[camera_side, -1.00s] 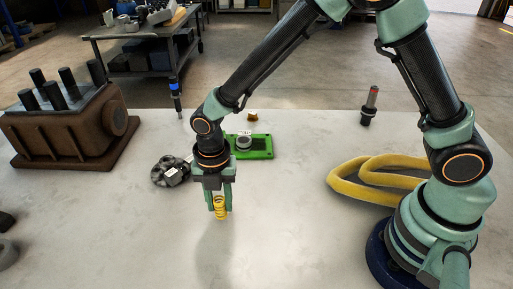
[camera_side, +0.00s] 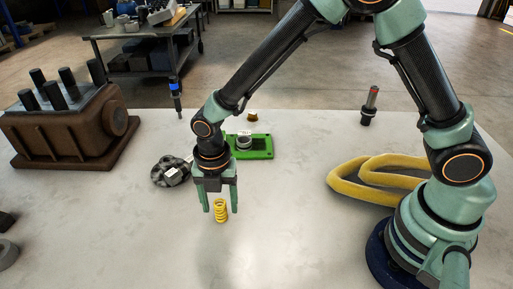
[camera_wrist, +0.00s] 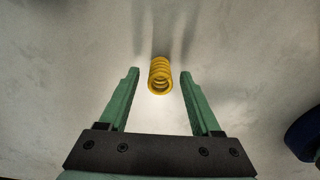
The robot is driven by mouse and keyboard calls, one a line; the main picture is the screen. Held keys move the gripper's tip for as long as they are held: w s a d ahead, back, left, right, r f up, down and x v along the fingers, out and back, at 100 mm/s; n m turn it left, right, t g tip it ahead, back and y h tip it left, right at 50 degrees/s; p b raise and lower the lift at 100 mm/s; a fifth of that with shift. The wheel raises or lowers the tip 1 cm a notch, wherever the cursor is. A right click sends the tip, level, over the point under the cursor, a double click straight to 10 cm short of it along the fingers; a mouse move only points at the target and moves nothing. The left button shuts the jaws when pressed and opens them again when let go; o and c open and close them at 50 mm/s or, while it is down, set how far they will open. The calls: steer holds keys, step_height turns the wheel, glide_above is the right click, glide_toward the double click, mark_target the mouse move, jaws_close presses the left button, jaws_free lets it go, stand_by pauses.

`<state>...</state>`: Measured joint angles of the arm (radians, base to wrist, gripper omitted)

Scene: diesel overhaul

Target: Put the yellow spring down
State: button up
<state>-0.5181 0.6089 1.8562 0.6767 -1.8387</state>
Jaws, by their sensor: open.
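The yellow spring (camera_side: 220,211) stands upright on the pale table top, below and between my gripper's fingers in the side view. My gripper (camera_side: 220,204) is open, with one green finger on each side of the spring and a gap to each. In the wrist view the spring (camera_wrist: 160,76) sits between the two fingertips of my gripper (camera_wrist: 160,74), touching neither. Its foot appears to rest on the table.
A dark round part (camera_side: 171,171) with a white tag lies behind left. A green plate (camera_side: 262,147) lies behind. The table in front is clear.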

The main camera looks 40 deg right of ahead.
mark_target(220, 201)
step_height(220, 201, up, 12)
steer(key=s+d+r+m+t, duration=0.2)
steer(key=d+r+m, duration=0.1)
steer(key=d+m, duration=0.4)
steer(key=s+d+r+m+t, duration=0.1)
steer(key=s+d+r+m, duration=0.2)
steer(key=d+m, duration=0.3)
steer(key=s+d+r+m+t, duration=0.2)
steer(key=d+r+m, duration=0.2)
steer(key=m, duration=1)
steer(key=d, duration=0.3)
steer(key=shift+s+d+t, duration=0.25)
steer(key=shift+d+t, duration=0.05)
steer(key=shift+r, duration=0.15)
